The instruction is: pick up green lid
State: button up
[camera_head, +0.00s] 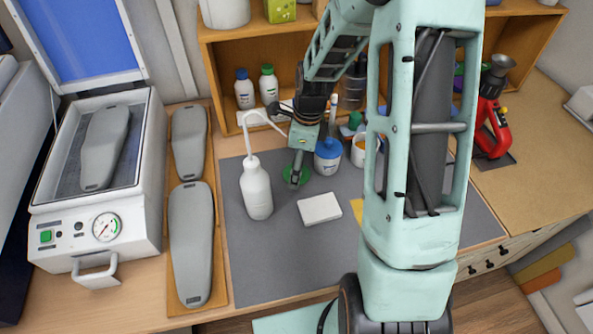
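The green lid (288,174) looks like a flat green disc on the grey mat (275,270), right of the white wash bottle (257,190). My gripper (297,172) points down over the lid, and its narrow fingers cover the lid's middle. The fingertips are at or just above the lid; contact cannot be made out. The fingers look close together, but they are too small to tell whether they are open or shut on the lid.
A blue-topped jar (327,157) stands close right of my gripper. A white block (319,208) lies in front. White bottles with blue (244,92) and green (268,86) caps stand behind. The press (100,205) and grey insole forms (191,240) are left. The front mat is clear.

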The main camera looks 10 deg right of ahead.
jog(key=shift+f, duration=0.3)
jog(key=shift+c, duration=0.2)
jog(key=shift+s, duration=0.1)
jog(key=c, duration=1.5)
grip_shut()
jog(key=shift+f, duration=0.1)
